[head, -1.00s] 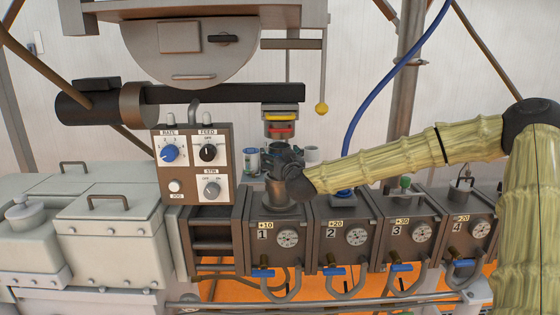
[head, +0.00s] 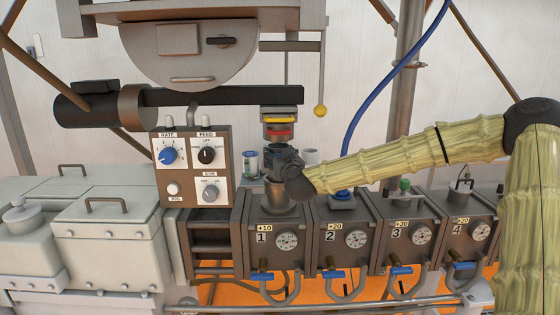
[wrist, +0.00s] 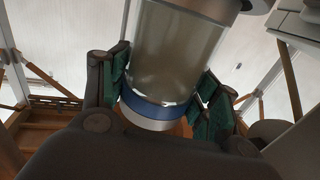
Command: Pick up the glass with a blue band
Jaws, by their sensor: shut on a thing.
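The glass with a blue band (wrist: 178,50) fills the middle of the wrist view. It is a clear, greyish cylinder with a blue ring and a pale base at its lower end. My gripper (wrist: 166,78) has green-padded fingers on both sides of it and is shut on it. In the head view my gripper (head: 283,158) is above the metal neck on unit 1, below a red and yellow ringed fitting (head: 279,122). There the glass is mostly hidden by the fingers, and I cannot tell whether it touches the neck.
A small banded container (head: 250,160) stands behind and left of my gripper, and a pale cup (head: 311,157) behind and right. A control box (head: 191,165) with knobs is at the left. Numbered units (head: 357,245) line the front. A blue hose (head: 375,90) hangs at right.

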